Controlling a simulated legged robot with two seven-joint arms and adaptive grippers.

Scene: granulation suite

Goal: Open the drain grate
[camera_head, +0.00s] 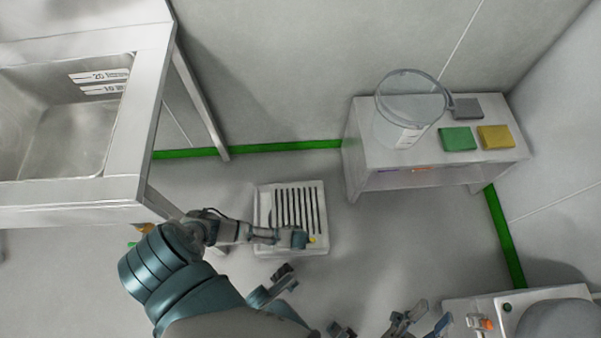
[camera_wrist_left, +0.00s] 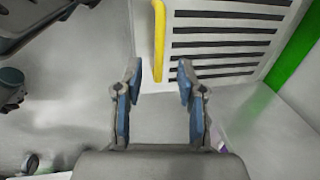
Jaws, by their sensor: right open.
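The drain grate (camera_head: 265,205) is a pale square plate with dark parallel slots, set on the floor in the middle of the head view. A yellow handle (camera_head: 312,239) shows at its lower right, partly hidden by my left arm. In the left wrist view, the grate (camera_wrist_left: 225,35) lies ahead, and its yellow handle (camera_wrist_left: 158,40) runs beside the slots. My left gripper (camera_wrist_left: 157,80) is open and empty, with the handle showing beyond the gap between its fingers. I see no contact. My right gripper (camera_head: 422,322) is open and empty at the bottom edge, apart from the grate.
A steel sink table (camera_head: 150,120) stands at the left. A white low shelf (camera_head: 365,150) at the upper right holds a clear bucket (camera_head: 390,125) and green, yellow and grey blocks. White equipment (camera_head: 460,305) stands at the lower right. The floor right of the grate is clear.

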